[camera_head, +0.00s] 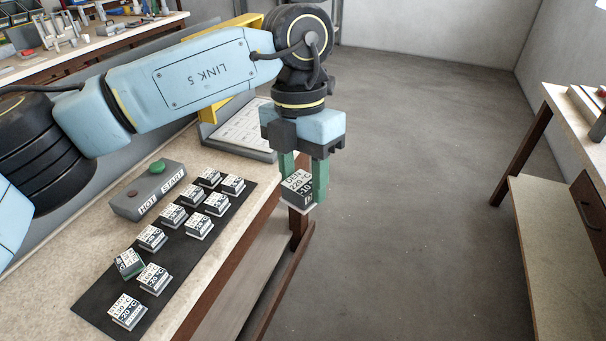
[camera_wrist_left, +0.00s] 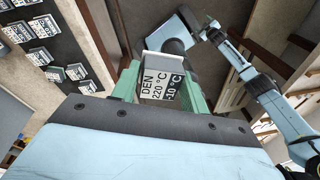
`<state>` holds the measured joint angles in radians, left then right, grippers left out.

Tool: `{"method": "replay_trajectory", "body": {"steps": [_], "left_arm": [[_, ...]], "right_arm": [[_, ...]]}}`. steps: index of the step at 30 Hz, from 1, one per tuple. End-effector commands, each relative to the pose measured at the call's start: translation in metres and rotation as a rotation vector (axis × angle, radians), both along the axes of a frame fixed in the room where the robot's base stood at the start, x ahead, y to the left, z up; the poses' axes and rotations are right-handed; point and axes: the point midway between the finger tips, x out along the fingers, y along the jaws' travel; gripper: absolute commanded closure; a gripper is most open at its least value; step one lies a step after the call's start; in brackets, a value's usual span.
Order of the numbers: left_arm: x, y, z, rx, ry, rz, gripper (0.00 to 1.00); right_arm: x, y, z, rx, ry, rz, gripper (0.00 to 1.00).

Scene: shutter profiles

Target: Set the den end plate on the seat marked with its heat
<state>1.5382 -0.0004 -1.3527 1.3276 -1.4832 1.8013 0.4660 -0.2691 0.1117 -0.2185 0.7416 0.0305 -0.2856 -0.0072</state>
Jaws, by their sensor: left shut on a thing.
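The den end plate (camera_head: 298,187) is a small dark block with a white label; it also shows in the left wrist view (camera_wrist_left: 160,80), where the label reads DEN, 220 °C, -10 °C. My left gripper (camera_head: 304,180) is shut on it, with green fingers on either side. It holds the plate in the air just past the bench's right edge. Several labelled blocks stand in rows on a black mat (camera_head: 100,307); one greenish block (camera_head: 130,263) sits askew. I cannot tell which seat matches. An arm with a small tip (camera_wrist_left: 208,26) shows in the left wrist view, probably my right; its jaws are unclear.
A grey box (camera_head: 149,190) marked HOT and START, with a green and a red button, stands behind the mat. A panel with a pale face (camera_head: 245,128) stands at the bench's far end. Another table (camera_head: 565,110) is at right. Open floor lies between.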

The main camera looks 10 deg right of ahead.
Motion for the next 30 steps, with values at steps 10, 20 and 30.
{"method": "replay_trajectory", "body": {"steps": [10, 20, 30], "left_arm": [[0.000, 0.000, 0.000, 0.000, 0.000, 0.000, 0.78], [0.012, 0.026, -0.011, 0.001, 0.001, -0.187, 0.78], [0.032, 0.098, -0.042, 0.003, 0.002, -0.747, 0.78]], "right_arm": [[-0.067, 0.007, -0.013, 0.001, 0.081, -0.008, 0.30], [-0.068, 0.007, -0.013, 0.001, 0.082, -0.008, 0.30], [-0.067, 0.007, -0.013, 0.001, 0.082, -0.008, 0.30]]}}
